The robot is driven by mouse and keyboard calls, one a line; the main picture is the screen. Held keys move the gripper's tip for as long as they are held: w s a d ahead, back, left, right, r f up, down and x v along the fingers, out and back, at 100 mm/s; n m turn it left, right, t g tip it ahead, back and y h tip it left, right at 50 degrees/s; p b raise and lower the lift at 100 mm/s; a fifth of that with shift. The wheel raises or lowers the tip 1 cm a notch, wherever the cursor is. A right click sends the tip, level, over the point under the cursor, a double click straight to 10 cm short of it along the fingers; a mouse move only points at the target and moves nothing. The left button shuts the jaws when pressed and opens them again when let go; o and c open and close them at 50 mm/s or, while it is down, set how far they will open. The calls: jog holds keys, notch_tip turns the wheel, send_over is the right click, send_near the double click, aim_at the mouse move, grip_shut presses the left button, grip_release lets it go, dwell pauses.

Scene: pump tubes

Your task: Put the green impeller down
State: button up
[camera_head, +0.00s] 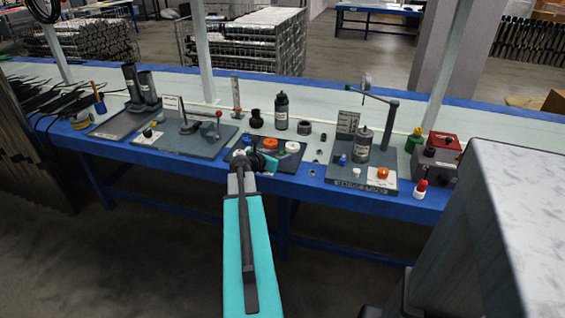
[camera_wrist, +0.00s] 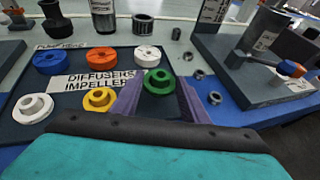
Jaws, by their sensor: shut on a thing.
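The green impeller (camera_wrist: 157,80) is a small flanged ring with a raised hub. It sits between the two purple fingers of my gripper (camera_wrist: 158,92), which is shut on it. In the wrist view it appears over the right edge of a dark mat (camera_wrist: 70,112) labelled for diffusers and impellers. I cannot tell its exact height above the surface. In the head view my gripper (camera_head: 256,163) is over the front part of the blue-edged bench, and I cannot make out the green impeller there.
On the mat are a blue ring (camera_wrist: 49,61), an orange ring (camera_wrist: 102,59), a white ring (camera_wrist: 148,56), a white flanged part (camera_wrist: 33,108) and a yellow one (camera_wrist: 98,99). Small metal nuts (camera_wrist: 214,98) lie to the right. Beyond them is a grey fixture board (camera_wrist: 232,72).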

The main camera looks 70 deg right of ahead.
aim_at(282, 167)
jog(key=shift+s+d+f, duration=0.2)
jog(key=shift+d+f, duration=0.1)
jog(key=shift+d, duration=0.1)
jog(key=shift+a+f+b, duration=0.1)
jog(key=shift+f+b, duration=0.25)
jog(key=shift+f, duration=1.15)
jog(key=shift+f, duration=0.2)
jog(key=o, duration=1.3)
jog(key=shift+r, duration=0.2)
jog(key=shift+a, duration=0.1)
jog(key=shift+p+v, duration=0.45)
jog(key=shift+v, duration=5.45)
jog(key=shift+w+r, duration=0.1)
